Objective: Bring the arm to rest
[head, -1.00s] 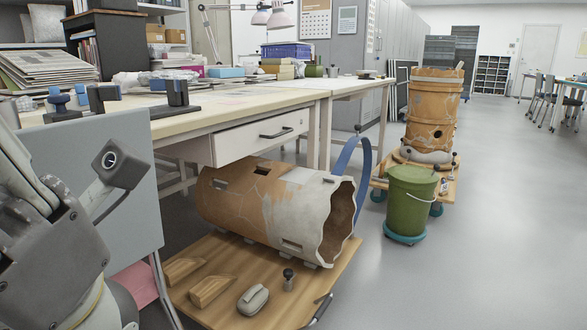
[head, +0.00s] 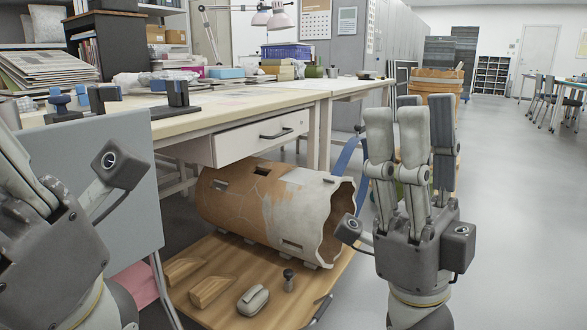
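My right gripper (head: 412,140) is raised at the right of the head view, its grey fingers pointing up and spread apart, with nothing between them.
A large patched clay vessel (head: 270,205) lies on its side on a low wooden board (head: 215,252), with wooden wedges and small tools. A worktable with a drawer (head: 262,135) stands above it. A banded clay vessel (head: 436,82) is partly hidden. Floor at right is clear.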

